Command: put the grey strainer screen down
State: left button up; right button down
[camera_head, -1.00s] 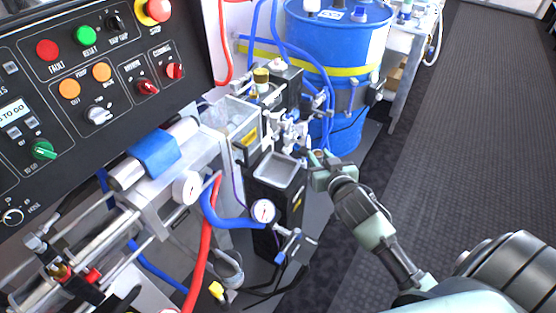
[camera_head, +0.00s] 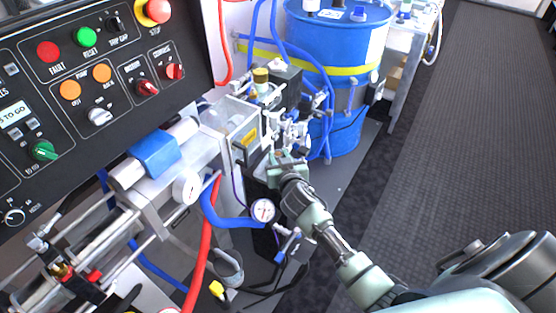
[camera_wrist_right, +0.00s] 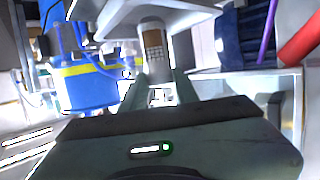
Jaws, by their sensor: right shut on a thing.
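My right gripper (camera_head: 282,160) is shut on the grey strainer screen (camera_wrist_right: 153,50). In the right wrist view the screen is a small cylinder with a brown mesh patch, upright between the two fingers. In the head view the gripper covers the screen. The gripper is over the grey tray on top of the black stand, and hides most of that tray. I cannot tell whether the screen touches anything below. My left gripper is not in view.
Metal valves and fittings (camera_head: 285,128) stand close behind the gripper. A pressure gauge (camera_head: 262,210) and blue and red hoses (camera_head: 203,245) are in front and to the left. A blue drum (camera_head: 335,45) stands behind. The dark floor at the right is clear.

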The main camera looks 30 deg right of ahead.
jog(key=shift+w+a+f, duration=0.15)
jog(key=shift+w+f, duration=0.05)
jog(key=shift+f, duration=0.4)
jog(key=shift+f, duration=0.25)
jog(key=c, duration=1.1)
grip_release()
jog(key=shift+o, duration=0.2)
jog(key=shift+r, duration=0.1)
jog(key=shift+r, duration=0.25)
jog(key=v, duration=1.2)
